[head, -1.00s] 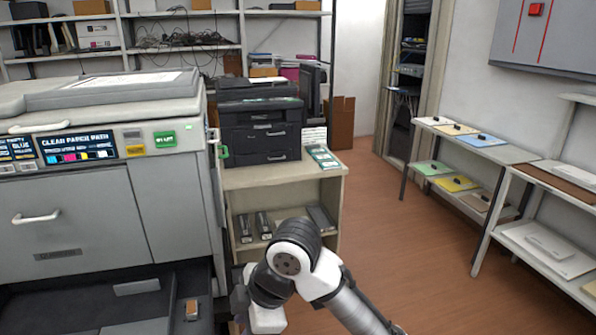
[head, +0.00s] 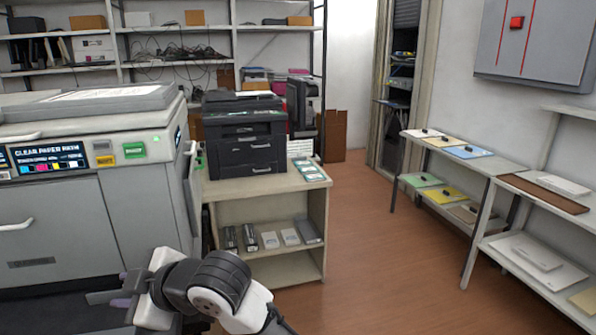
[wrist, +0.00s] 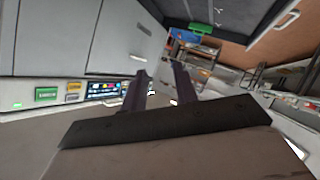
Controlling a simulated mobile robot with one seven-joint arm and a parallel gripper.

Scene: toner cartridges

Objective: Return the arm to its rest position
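My arm is folded low in the head view, with its dark and white wrist (head: 222,285) at the bottom centre-left. My gripper (head: 108,298) points left in front of the large copier (head: 80,215). In the wrist view my gripper (wrist: 160,82) has its two dark fingers apart with nothing between them, so it is open and empty. The copier's grey doors and lit panel show beyond the fingers there, tilted. Toner cartridges (head: 249,237) lie on the lower shelf of the beige cabinet, clear of the gripper.
A black printer (head: 243,135) stands on the beige cabinet (head: 265,190). Shelf tables with coloured sheets (head: 422,180) line the right wall, below a grey wall box (head: 540,45). The brown floor (head: 370,260) between is clear.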

